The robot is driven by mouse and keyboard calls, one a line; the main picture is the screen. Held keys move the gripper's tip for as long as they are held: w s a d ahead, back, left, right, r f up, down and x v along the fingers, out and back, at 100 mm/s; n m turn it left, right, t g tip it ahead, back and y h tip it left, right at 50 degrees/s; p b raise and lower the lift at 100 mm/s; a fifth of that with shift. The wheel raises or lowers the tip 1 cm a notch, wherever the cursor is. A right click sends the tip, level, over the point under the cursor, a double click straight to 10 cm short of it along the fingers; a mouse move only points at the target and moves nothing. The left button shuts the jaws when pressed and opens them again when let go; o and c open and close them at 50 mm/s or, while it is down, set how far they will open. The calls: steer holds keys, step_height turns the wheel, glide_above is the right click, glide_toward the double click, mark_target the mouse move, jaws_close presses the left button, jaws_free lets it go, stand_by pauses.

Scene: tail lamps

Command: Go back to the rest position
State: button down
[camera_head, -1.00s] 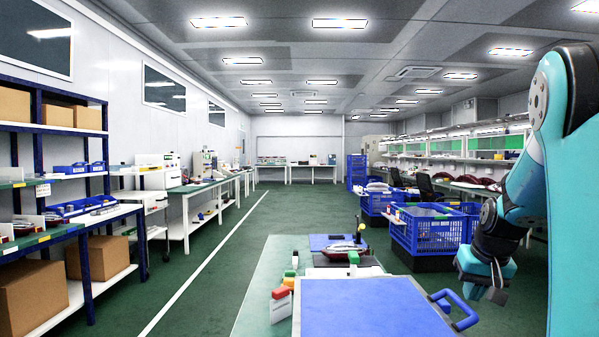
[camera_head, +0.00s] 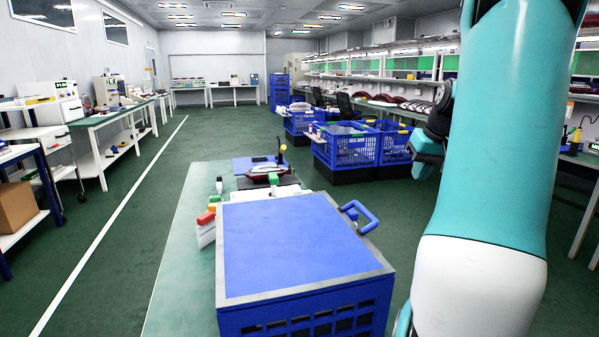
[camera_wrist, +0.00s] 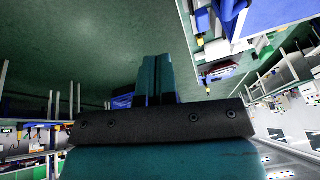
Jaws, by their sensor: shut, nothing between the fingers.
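My gripper shows in the wrist view (camera_wrist: 157,80), its two teal fingers together with nothing between them. In the head view my teal and white arm stands at the right, and the gripper end is mostly hidden behind it, with a teal part (camera_head: 428,150) showing at its left edge. The gripper is raised over the floor, to the right of the workbench and apart from it.
A blue-topped crate (camera_head: 290,240) stands on the green workbench (camera_head: 180,270), with a red tail lamp (camera_head: 266,174) behind it. Blue crates (camera_head: 345,148) stand beyond on the right. A shelf rack (camera_head: 28,215) is at the left. The green aisle (camera_head: 130,210) is clear.

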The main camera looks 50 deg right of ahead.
steer(key=w+a+r+n+y+p, duration=0.1)
steer(key=w+a+n, duration=0.25)
steer(key=a, duration=0.65)
steer(key=w+a+r+n+y+p, duration=0.15)
steer(key=w+a, duration=0.35)
steer(key=a, duration=0.5)
steer(key=w+a+n+y+p, duration=0.1)
steer(key=w+a+n+y, duration=0.2)
steer(key=a, duration=0.8)
steer(key=s+a+n+g+p, duration=0.1)
steer(key=s+a+n+g, duration=0.1)
steer(key=s+a, duration=0.4)
steer(key=s+a+n+g+p, duration=0.1)
steer(key=s+a+n, duration=0.4)
steer(key=a, duration=1)
steer(key=s+p, duration=0.1)
steer(key=s, duration=0.1)
steer(key=shift+s+a+r+g, duration=0.15)
steer(key=shift+s+a+g, duration=0.15)
steer(key=shift+g, duration=0.1)
steer(key=shift+n, duration=0.3)
